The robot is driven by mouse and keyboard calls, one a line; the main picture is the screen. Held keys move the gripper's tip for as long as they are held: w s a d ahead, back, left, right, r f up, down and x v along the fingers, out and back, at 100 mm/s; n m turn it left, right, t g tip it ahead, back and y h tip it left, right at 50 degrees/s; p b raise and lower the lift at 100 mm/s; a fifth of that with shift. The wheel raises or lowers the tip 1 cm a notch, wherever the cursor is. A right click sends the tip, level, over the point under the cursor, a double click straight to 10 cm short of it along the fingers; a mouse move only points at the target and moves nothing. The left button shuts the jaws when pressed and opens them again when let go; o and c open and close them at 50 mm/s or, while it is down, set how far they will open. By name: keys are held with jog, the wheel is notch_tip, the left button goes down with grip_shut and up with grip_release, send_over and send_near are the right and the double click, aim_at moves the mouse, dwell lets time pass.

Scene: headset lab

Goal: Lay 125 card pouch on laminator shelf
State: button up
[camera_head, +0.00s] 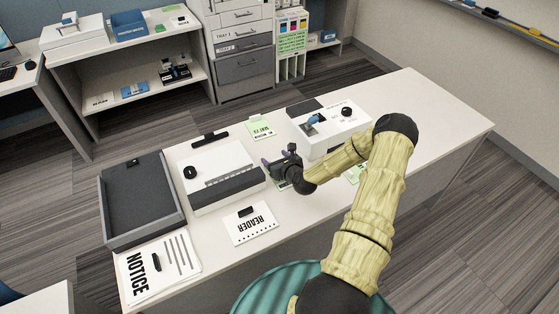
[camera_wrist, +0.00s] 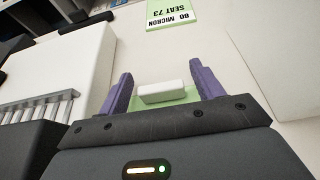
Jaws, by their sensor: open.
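My gripper (camera_head: 277,163) is open above the table, between two white machines. In the wrist view its purple fingers (camera_wrist: 162,92) stand on either side of a white block (camera_wrist: 163,93) on a green card (camera_wrist: 150,105). Whether they touch it I cannot tell. This card's print is hidden, so I cannot tell if it is the 125 pouch. Another green card (camera_head: 260,129), reading "80 MICRON SEAT 73" in the wrist view (camera_wrist: 170,14), lies behind. A third green piece (camera_head: 354,174) is partly hidden by my arm. No label confirms which machine is the laminator.
A white machine with a grey ridged front (camera_head: 222,172) stands left of my gripper. A white box with a blue part and black knob (camera_head: 337,138) stands right. A READER card (camera_head: 252,224), NOTICE sheet (camera_head: 158,272) and dark tray (camera_head: 105,211) lie left. The table's right end is clear.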

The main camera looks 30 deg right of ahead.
jog(key=b+v, duration=0.1)
jog(key=v, duration=1.1)
jog(key=shift+s+r, duration=0.1)
